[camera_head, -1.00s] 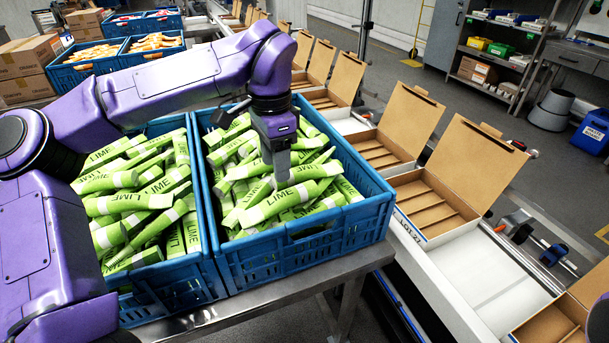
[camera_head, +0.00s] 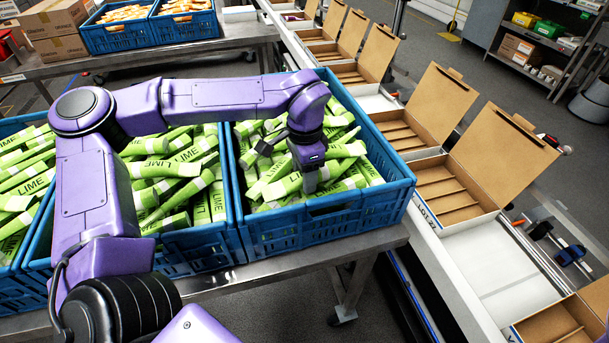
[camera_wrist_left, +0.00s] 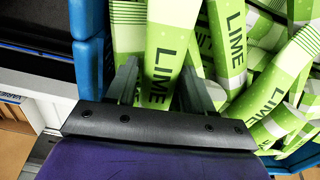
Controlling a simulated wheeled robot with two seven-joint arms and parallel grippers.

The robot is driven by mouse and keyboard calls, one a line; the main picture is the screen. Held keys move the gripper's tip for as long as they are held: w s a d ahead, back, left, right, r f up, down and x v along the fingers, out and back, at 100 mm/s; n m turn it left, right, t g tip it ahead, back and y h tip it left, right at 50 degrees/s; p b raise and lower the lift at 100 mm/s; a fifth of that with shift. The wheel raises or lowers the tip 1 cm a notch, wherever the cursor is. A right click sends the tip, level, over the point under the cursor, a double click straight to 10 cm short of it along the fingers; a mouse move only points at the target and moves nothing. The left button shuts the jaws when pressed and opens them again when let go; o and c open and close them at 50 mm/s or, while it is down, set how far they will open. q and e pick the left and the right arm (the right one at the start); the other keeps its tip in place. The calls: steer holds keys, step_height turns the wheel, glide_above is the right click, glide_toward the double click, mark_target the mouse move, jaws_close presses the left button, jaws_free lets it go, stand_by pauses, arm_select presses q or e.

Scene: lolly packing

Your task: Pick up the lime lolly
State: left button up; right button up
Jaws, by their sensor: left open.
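Green and white lime lollies lie piled in a blue crate (camera_head: 335,215). My left gripper (camera_head: 309,182) points down into this crate near its front wall, its tips low among the lollies. In the left wrist view, my open left gripper (camera_wrist_left: 160,88) has one finger on each side of a lime lolly (camera_wrist_left: 165,48), which reads LIME and lies lengthwise between them. I cannot tell whether the fingers touch it. Other lime lollies (camera_wrist_left: 230,45) lie close on the right. My right gripper is not in view.
More blue crates of lime lollies (camera_head: 185,240) stand to the left on the metal table. A conveyor with open cardboard boxes (camera_head: 455,195) runs along the right. The crate wall (camera_wrist_left: 88,55) is close beside the left finger in the wrist view.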

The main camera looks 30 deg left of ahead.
arm_select(q)
steer(key=shift+s, duration=0.1)
steer(key=c, duration=0.8)
steer(key=shift+w+r, duration=0.2)
steer(key=shift+r, duration=0.35)
steer(key=s+r+b, duration=0.2)
steer(key=s+r, duration=0.2)
steer(key=s+a+r+b, duration=0.1)
steer(key=s+r+b, duration=0.1)
steer(key=s+r, duration=0.2)
steer(key=s+a+r+b, duration=0.1)
steer(key=s+r+b, duration=0.1)
steer(key=s+r, duration=0.2)
steer(key=shift+s, duration=1.05)
